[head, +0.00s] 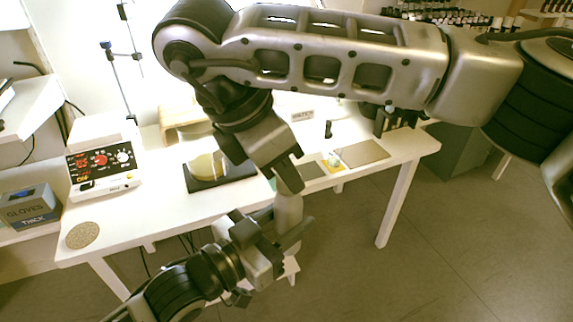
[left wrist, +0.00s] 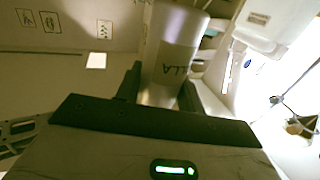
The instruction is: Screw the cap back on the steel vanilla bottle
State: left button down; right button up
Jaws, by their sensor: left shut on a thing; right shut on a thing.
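The steel vanilla bottle (head: 289,210) is upright in front of the table's front edge, held in the air by my left gripper (head: 277,243), which is shut around its body. In the left wrist view the bottle (left wrist: 176,50) stands between the fingers, and the end of its label reads "LLA". My right gripper (head: 287,178) points down from above at the bottle's top, with its fingers closed there. The cap is hidden by these fingers, so I cannot see its thread or how it sits on the neck.
The white table (head: 150,215) carries a control unit (head: 103,160), a round cork mat (head: 82,235), a black tray (head: 235,172) and a brown mat (head: 363,153). A gloves box (head: 30,210) stands at the left. Floor (head: 340,270) is open at the lower right.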

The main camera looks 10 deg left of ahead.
jog(key=o, duration=0.9)
jog(key=shift+o, duration=0.2)
jog(key=shift+r, duration=2.3)
jog(key=shift+c, duration=0.4)
